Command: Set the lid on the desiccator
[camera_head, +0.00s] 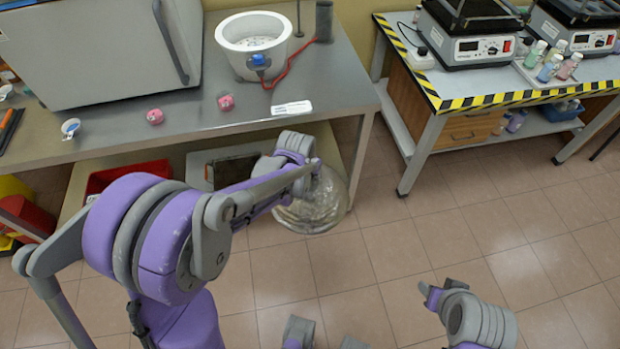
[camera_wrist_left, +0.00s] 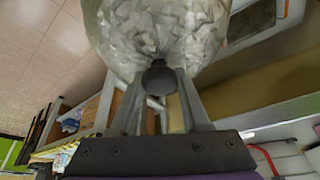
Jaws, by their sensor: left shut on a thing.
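The lid is a clear glass dome (camera_head: 322,203) with a dark round knob (camera_wrist_left: 160,77). My left gripper (camera_wrist_left: 158,95) is shut on the knob, with the glass (camera_wrist_left: 165,30) beyond the fingers in the left wrist view. In the head view the lid hangs in the air in front of the bench's front edge, partly behind my left wrist. The desiccator (camera_head: 228,50) is a white round bowl, open at the top, at the back of the bench. It has a pale perforated plate inside and a blue valve (camera_head: 258,62) at its front.
A red hose (camera_head: 290,68) runs from the valve to a dark cylinder (camera_head: 324,20). A grey cabinet (camera_head: 100,50) stands left of the desiccator. Two pink items (camera_head: 226,102) and a white label (camera_head: 291,109) lie on the bench (camera_head: 200,125) in front. A lower shelf holds a red bin (camera_head: 120,176).

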